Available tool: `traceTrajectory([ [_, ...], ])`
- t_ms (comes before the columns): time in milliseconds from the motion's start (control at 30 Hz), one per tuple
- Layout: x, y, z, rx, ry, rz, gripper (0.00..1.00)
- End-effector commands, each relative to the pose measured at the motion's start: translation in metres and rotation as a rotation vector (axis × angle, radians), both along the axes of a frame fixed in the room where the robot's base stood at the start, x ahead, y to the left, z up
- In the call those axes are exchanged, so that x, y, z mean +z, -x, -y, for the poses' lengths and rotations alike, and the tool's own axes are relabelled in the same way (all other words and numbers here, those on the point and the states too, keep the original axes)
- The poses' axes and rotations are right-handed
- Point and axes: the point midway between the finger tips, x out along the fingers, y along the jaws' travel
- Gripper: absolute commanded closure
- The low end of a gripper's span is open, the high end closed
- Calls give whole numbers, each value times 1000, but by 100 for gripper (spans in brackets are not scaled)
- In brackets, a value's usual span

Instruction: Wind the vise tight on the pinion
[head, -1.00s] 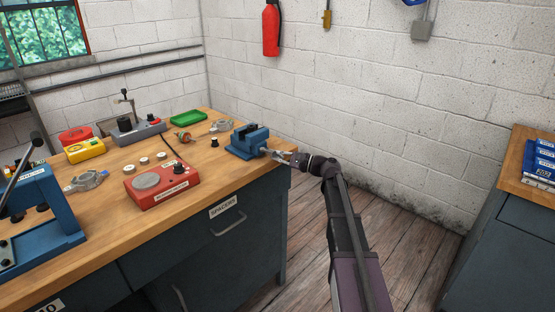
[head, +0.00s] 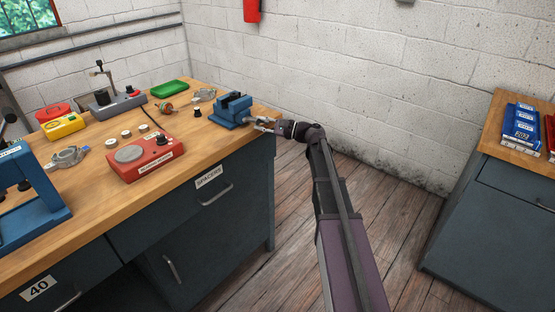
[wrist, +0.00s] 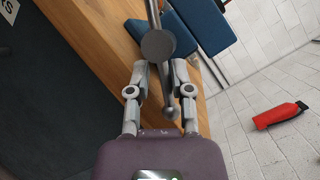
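The blue vise (head: 231,113) stands at the right end of the wooden bench. Its grey screw end (wrist: 158,46) and thin handle bar (wrist: 169,100) show in the wrist view, with part of the blue body (wrist: 205,25) behind. My gripper (head: 263,124) is at the handle side of the vise. In the wrist view my gripper (wrist: 159,70) has its fingers apart, one on each side of the bar, with gaps showing. Contact with the screw end cannot be told. I cannot make out the pinion; the vise jaws are too small to read in the head view.
The wooden bench (head: 80,215) holds a red device (head: 146,157), a green tray (head: 170,89), a yellow box (head: 63,126) and a blue press (head: 30,210). A second cabinet (head: 480,220) stands at the right. The floor between is clear.

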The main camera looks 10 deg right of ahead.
Motion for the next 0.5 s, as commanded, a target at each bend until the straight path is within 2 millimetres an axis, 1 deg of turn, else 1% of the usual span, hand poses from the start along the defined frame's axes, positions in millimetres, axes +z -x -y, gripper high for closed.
traceTrajectory([
  [367, 11, -2, 3, 0, 177, 127, 73],
  [400, 7, 1, 8, -2, 182, 131, 73],
  [500, 5, 9, 22, -2, 178, 129, 73],
])
